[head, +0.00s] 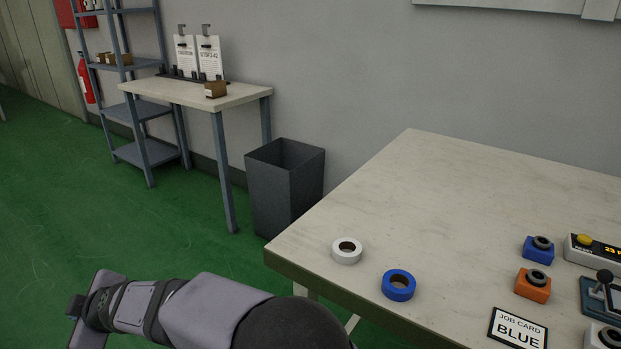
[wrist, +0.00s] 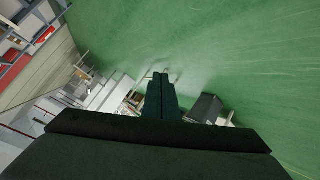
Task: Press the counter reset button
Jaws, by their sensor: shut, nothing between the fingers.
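A pale box with a yellow button (head: 584,239) and a lit orange display (head: 609,250) stands at the right edge of the head view, on the workbench (head: 420,190). The frame cuts off its right part, and the digits cannot be read in full. My gripper (wrist: 160,77) shows in the wrist view, with its dark fingers together and nothing between them. It is over the green floor side, away from the bench. In the head view my arm reaches left along the bottom, well apart from the box. The box is not seen in the wrist view.
A blue button box (head: 537,253), an orange one (head: 532,288) and a joystick unit (head: 603,290) are near the yellow button. A job card reading BLUE (head: 518,328), white tape (head: 347,257) and blue tape (head: 398,291) lie in front. The bench's back left is clear.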

